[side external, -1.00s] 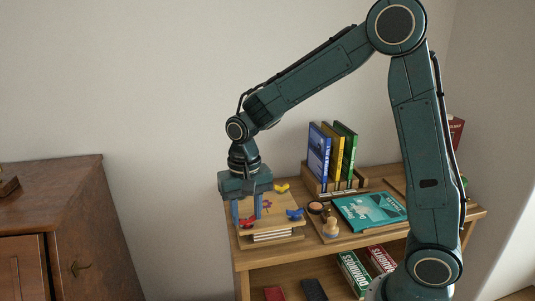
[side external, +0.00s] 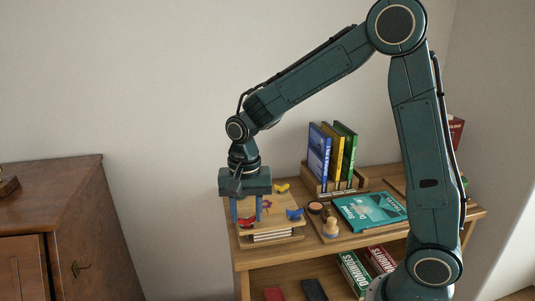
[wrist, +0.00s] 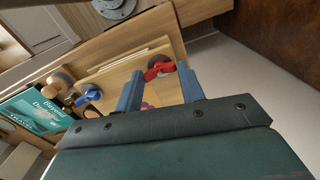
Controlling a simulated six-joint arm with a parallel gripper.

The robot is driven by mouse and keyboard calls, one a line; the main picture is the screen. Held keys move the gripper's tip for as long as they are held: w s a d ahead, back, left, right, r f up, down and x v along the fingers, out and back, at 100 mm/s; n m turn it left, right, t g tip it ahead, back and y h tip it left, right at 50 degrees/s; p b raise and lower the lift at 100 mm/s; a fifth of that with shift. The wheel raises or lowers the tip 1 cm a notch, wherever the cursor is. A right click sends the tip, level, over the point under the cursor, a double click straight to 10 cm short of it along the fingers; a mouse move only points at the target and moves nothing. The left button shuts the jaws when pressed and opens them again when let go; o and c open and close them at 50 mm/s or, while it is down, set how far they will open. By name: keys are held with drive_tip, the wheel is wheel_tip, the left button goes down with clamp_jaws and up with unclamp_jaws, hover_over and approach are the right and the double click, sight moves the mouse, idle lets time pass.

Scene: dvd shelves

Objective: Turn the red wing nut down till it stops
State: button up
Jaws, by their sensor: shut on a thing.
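The red wing nut (side external: 247,222) is at the near left corner of a wooden press, whose top board (side external: 280,223) lies over a stack of pale sheets. In the wrist view the red wing nut (wrist: 158,70) shows between my fingertips. My gripper (side external: 247,218) points down and is shut on this wing nut; it also shows in the wrist view (wrist: 160,73). The fingers partly hide the nut in the side view. The stud below the nut cannot be made out.
A blue wing nut (side external: 295,214) and a yellow wing nut (side external: 282,188) sit at other corners of the press. To the right are a wooden figure (side external: 331,228), a teal book (side external: 370,212) and upright books (side external: 333,155) in a holder.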

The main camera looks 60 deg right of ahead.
idle(0.6)
drive_tip(key=o, duration=1)
drive_tip(key=shift+c, duration=0.2)
drive_tip(key=shift+r, duration=0.15)
wheel_tip(320, 180, up, 14)
drive_tip(key=shift+f, duration=0.2)
